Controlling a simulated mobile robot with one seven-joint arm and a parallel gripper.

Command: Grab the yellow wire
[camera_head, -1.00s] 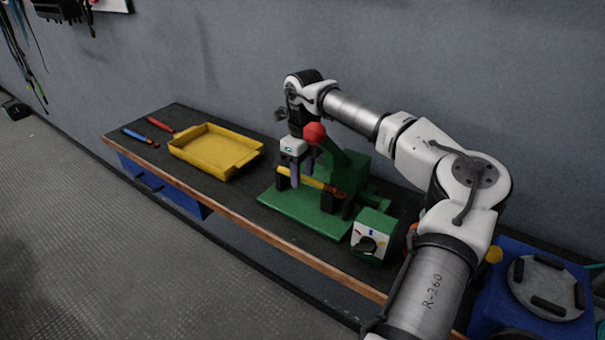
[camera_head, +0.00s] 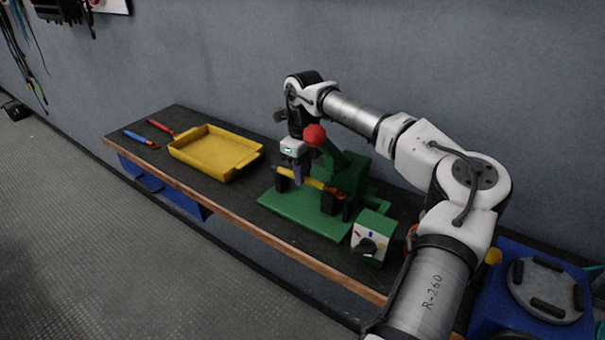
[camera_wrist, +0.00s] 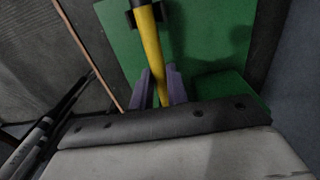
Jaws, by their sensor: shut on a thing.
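The yellow wire (camera_head: 311,182) is a thick yellow rod-like piece lying across black supports on a green stand (camera_head: 290,212). In the wrist view the yellow wire (camera_wrist: 152,55) runs from the top centre down between my fingers. My gripper (camera_head: 298,180) points down from above and is shut on the yellow wire, toward its left part. In the wrist view the purple-grey fingertips of my gripper (camera_wrist: 160,80) lie on both sides of it. The part of the wire beneath the gripper body is hidden.
A red-knobbed lever (camera_head: 315,135) stands close beside my gripper. A green box with a dial (camera_head: 371,240) sits at the right. A yellow tray (camera_head: 214,152), empty, is to the left, with red (camera_head: 160,126) and blue (camera_head: 136,135) tools beyond it. A wall runs behind the bench.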

